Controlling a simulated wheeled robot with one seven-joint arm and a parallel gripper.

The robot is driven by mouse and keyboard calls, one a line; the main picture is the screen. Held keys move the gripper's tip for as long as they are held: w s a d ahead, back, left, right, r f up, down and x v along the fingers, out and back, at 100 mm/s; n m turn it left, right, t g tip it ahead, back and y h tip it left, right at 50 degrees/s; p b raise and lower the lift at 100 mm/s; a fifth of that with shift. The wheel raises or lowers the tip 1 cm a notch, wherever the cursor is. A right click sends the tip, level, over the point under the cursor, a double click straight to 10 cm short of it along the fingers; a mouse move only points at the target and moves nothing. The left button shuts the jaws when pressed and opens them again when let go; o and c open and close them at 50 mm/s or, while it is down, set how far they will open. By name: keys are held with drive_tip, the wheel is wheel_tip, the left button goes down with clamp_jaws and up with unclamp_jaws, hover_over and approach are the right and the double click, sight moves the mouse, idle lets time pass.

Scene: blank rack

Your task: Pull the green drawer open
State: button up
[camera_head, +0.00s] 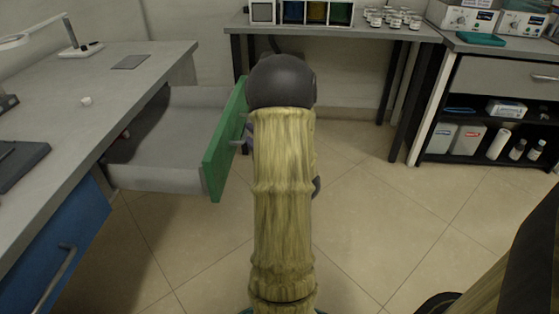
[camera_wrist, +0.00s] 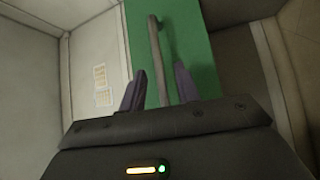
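The green drawer front (camera_head: 226,138) stands well out from the desk at the left, with the grey drawer body (camera_head: 165,178) showing behind it, so the drawer is open. Its bar handle (camera_wrist: 157,60) runs lengthwise on the green face in the wrist view. My gripper (camera_wrist: 160,88) has its two dark fingers apart, one on each side of the handle. A gap shows between each finger and the bar, so I see no grip on it. In the head view my arm hides most of the gripper.
The grey desk (camera_head: 95,95) is at the left, with a blue drawer (camera_head: 60,245) below it. A back table (camera_head: 335,30) holds colored bins and small jars. A shelf unit (camera_head: 490,75) stands at the right.

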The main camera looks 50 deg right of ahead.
drive_tip(key=s+a+f+p, duration=0.1)
drive_tip(key=s+a+p, duration=0.1)
drive_tip(key=s+p, duration=0.7)
drive_tip(key=s, duration=0.5)
drive_tip(key=shift+f, duration=0.35)
drive_tip(key=shift+a+f, duration=0.1)
drive_tip(key=shift+a, duration=0.1)
drive_tip(key=shift+w, duration=0.1)
